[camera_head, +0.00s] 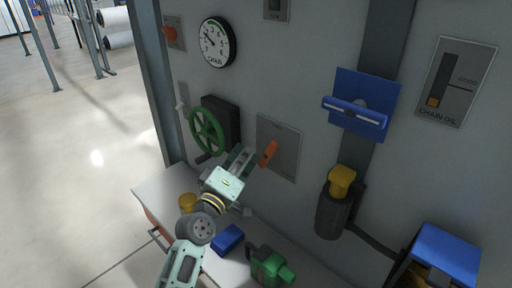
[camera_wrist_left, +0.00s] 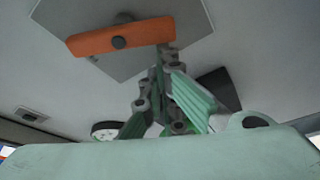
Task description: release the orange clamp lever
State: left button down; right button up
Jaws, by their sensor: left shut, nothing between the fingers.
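The orange clamp lever (camera_head: 268,154) sits on a grey plate (camera_head: 285,136) on the wall, tilted in the head view. In the left wrist view the orange lever (camera_wrist_left: 120,37) runs across the plate (camera_wrist_left: 180,12), with a dark pivot bolt at its middle. My left gripper (camera_head: 244,157) is shut and empty, just left of the lever in the head view. In the left wrist view the fingertips (camera_wrist_left: 160,75) are just below the lever's right end; I cannot tell whether they touch it. My right gripper is not in view.
A green handwheel (camera_head: 207,132) is on the wall left of my gripper. A bench (camera_head: 160,183) below holds a blue block (camera_head: 230,239), a yellow item (camera_head: 187,202) and a green item (camera_head: 269,267). A blue bracket (camera_head: 361,103) is at the right.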

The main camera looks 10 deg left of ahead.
pick_arm(q)
jog(key=shift+s+d+f+b, duration=0.2)
jog(key=shift+f+b, duration=0.05)
jog(key=shift+f, duration=0.4)
jog(key=shift+s+d+f+b, duration=0.15)
jog(key=shift+f+b, duration=0.05)
jog(key=shift+f, duration=0.4)
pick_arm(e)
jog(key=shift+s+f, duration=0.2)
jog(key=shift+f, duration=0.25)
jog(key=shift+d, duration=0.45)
